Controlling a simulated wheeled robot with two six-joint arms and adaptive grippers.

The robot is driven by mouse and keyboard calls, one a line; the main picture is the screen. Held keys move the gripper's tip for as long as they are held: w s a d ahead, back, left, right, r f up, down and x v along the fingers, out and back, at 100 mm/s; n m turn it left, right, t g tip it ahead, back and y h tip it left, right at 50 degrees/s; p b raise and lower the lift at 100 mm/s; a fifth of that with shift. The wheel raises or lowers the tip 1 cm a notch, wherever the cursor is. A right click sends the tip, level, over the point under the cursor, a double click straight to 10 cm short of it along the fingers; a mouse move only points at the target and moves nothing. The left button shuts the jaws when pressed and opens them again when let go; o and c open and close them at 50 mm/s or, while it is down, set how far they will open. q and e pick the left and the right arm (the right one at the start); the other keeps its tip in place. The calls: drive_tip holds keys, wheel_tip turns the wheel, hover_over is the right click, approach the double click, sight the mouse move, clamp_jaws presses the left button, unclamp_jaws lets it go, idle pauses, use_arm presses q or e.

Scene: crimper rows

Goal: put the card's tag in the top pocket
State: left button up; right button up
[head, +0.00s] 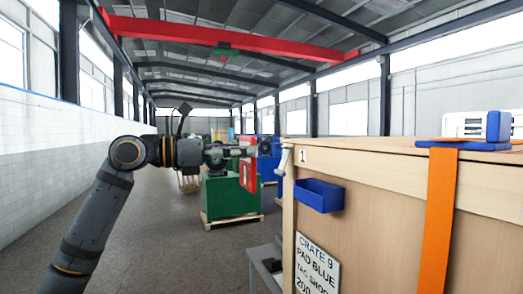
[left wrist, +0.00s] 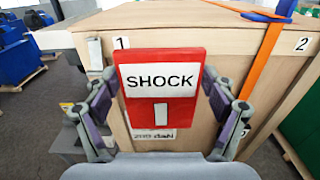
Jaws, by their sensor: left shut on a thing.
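My left gripper (head: 245,153) is shut on a red tag (head: 249,172), out to the left of the wooden crate (head: 390,185). In the left wrist view the tag (left wrist: 160,60) faces the camera, upright, with SHOCK on a white label, between the fingers of the left gripper (left wrist: 162,98). The blue pocket (head: 318,197) is fixed high on the crate's face, below the number 1, apart from the tag. The white card (head: 316,268) below it reads CRATE 9, PAD BLUE, TAG SHOCK. In the wrist view the tag hides the pocket. My right gripper is out of view.
An orange strap (head: 440,205) runs down the crate over a blue pad (head: 465,145). A grey step or stand (head: 263,262) is by the crate's left foot. A green box (head: 228,197) on a pallet stands farther back. The floor at left is clear.

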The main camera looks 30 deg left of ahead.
use_arm(q)
drive_tip(key=p, duration=0.5)
approach(323, 144)
drive_tip(key=p+x, duration=0.3)
drive_tip(key=x, duration=0.3)
drive_tip(key=shift+d+f, duration=0.1)
drive_tip(key=shift+f+b, duration=1.55)
drive_tip(key=shift+f, duration=1.25)
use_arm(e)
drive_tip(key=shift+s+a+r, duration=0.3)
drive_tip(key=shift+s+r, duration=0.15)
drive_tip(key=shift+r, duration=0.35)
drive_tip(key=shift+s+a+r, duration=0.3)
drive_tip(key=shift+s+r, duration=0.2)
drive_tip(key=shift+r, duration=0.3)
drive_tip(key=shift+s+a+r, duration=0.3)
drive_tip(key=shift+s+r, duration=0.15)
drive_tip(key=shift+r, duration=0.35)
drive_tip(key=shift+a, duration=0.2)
